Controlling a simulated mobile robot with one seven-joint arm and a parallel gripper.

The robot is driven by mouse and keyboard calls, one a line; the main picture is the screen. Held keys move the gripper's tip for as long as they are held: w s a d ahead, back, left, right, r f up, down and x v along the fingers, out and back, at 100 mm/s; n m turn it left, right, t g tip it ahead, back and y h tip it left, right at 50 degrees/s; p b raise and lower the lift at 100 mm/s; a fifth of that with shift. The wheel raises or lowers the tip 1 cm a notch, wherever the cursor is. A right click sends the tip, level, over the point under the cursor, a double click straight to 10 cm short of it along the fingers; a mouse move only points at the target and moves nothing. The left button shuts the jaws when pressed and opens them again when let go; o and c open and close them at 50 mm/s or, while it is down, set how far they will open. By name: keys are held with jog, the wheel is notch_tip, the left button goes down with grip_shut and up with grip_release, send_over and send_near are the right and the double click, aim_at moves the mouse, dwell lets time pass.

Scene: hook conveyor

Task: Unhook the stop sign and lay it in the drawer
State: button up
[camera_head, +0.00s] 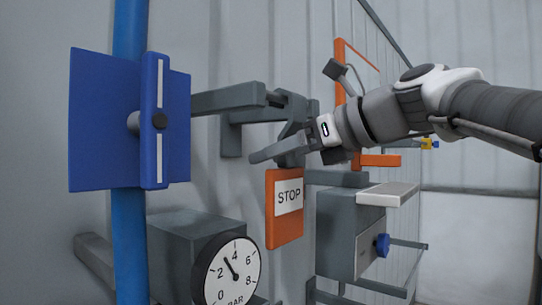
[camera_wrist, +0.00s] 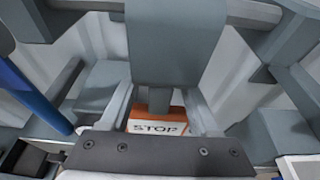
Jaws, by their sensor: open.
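The stop sign is an orange plate (camera_head: 284,232) with a white STOP label, hanging below a grey arm (camera_head: 228,98) at the picture's centre. In the wrist view the stop sign (camera_wrist: 158,126) shows below a grey hanger, between my fingers. My gripper (camera_head: 278,128) is open, just above the sign, with its fingers at the grey hanger. I cannot tell whether they touch it. A grey box (camera_head: 335,225) with a blue knob (camera_head: 382,244) on its front stands right of the sign. It may hold the drawer; I cannot tell whether it is open.
A blue post (camera_head: 130,250) with a blue panel (camera_head: 105,120) stands at the left. A pressure gauge (camera_head: 226,275) on a grey block is below left of the sign. A light ledge (camera_head: 388,194) juts out by the grey box. An orange frame (camera_head: 339,65) is behind my arm.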

jog(key=shift+w+a+f, duration=0.2)
jog(key=shift+w+a, duration=0.15)
jog(key=shift+a, duration=0.15)
grip_shut()
jog(key=c, duration=0.6)
grip_release()
grip_shut()
